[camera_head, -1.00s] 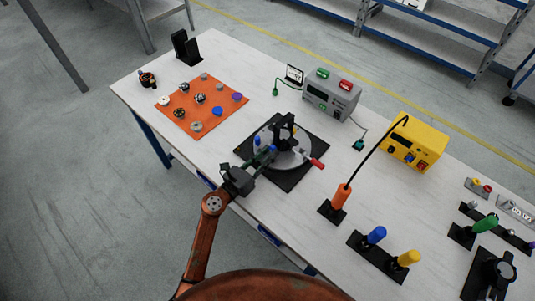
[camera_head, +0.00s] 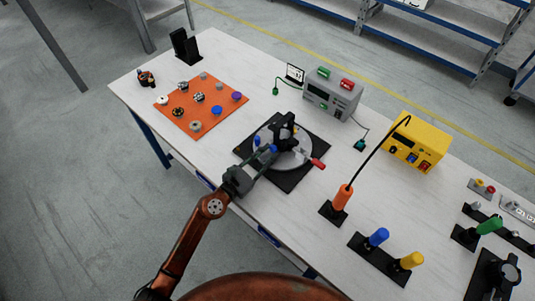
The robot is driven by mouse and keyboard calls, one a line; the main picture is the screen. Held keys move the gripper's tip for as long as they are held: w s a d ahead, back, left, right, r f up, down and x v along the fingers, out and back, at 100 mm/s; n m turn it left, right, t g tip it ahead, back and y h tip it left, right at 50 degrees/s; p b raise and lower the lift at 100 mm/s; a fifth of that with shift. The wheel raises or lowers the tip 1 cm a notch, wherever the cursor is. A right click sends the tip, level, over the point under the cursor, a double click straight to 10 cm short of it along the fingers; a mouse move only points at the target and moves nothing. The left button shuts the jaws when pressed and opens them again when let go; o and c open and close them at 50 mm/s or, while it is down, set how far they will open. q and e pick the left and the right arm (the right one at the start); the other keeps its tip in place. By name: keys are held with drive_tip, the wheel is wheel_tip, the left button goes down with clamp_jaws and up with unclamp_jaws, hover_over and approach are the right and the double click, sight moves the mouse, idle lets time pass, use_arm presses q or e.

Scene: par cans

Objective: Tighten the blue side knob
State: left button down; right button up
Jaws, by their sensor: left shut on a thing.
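The blue side knob (camera_head: 273,148) shows as a small blue spot on the left side of a black fixture. The fixture (camera_head: 283,131) stands on a round grey plate (camera_head: 300,157) over a black square base (camera_head: 288,183). My left gripper (camera_head: 266,155) reaches in from the lower left, with its fingertips at the blue knob. It is shut on the knob, which it partly hides. Another blue spot (camera_head: 257,140) shows just left of the fingertips. A red-tipped handle (camera_head: 318,164) sticks out at the right of the plate. My right gripper is not in view.
An orange mat (camera_head: 212,121) with several small knobs lies to the left. A grey power unit (camera_head: 332,97) and a yellow unit (camera_head: 416,144) stand behind. An orange-handled tool (camera_head: 342,197) and blue and yellow handles (camera_head: 378,236) stand to the right.

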use_arm(q)
drive_tip(key=shift+m, duration=0.6)
drive_tip(key=c, duration=1.7)
unclamp_jaws()
drive_tip(key=shift+o, duration=0.2)
drive_tip(key=v, duration=1.2)
